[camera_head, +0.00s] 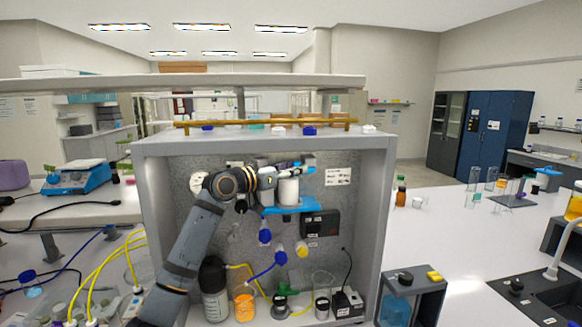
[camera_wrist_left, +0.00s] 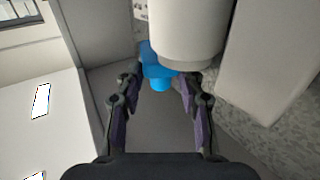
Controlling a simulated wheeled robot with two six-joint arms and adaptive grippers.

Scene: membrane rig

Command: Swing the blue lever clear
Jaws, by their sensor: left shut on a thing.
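The blue lever (camera_head: 298,168) sits at the top of a white cylinder (camera_head: 289,191) inside the open grey cabinet. My left gripper (camera_head: 284,172) reaches it from the left and is shut on it. In the left wrist view the blue lever (camera_wrist_left: 158,68) lies between and just past the two dark fingertips, close to the end of the white cylinder (camera_wrist_left: 190,30). The fingers hide part of the lever in the head view. My right gripper is not in view.
A blue bracket (camera_head: 290,206) is below the cylinder, with a black box (camera_head: 320,223) to its right. The cabinet's right wall (camera_head: 376,220) bounds the space.

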